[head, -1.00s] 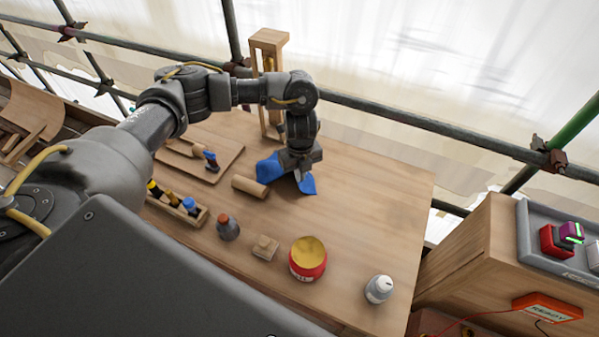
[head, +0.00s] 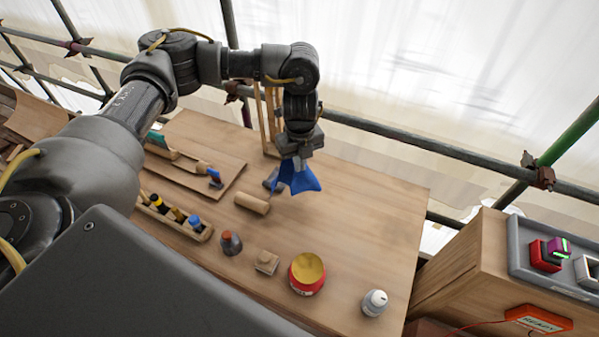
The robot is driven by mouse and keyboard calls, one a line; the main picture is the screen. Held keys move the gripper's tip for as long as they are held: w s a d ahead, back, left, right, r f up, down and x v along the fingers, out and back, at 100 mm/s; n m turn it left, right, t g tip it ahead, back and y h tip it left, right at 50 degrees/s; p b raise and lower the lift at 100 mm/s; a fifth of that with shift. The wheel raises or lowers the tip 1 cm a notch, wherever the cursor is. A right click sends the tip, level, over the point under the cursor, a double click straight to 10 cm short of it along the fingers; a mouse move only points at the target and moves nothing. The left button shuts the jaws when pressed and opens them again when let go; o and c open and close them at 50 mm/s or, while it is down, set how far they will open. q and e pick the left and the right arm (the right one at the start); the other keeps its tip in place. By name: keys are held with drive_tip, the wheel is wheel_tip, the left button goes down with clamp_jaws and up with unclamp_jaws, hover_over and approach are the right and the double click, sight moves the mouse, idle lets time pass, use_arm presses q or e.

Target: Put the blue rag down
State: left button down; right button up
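The blue rag (head: 304,179) hangs in loose folds from my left gripper (head: 296,160) in the head view. The gripper points down and is shut on the rag's upper part; its fingertips are partly hidden by the cloth. The rag appears to be above the wooden table (head: 350,215), toward its back. My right gripper is not in view.
Near the rag lies a wooden cylinder (head: 252,204). A red tin (head: 307,274), white bottle (head: 375,303), dark bottle (head: 231,242) and small wooden block (head: 266,262) stand toward the front. The table's right part is clear.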

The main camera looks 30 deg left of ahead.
use_arm(q)
wheel_tip(320, 180, up, 4)
drive_tip(key=shift+s+d+r, duration=0.1)
drive_tip(key=shift+r, duration=0.1)
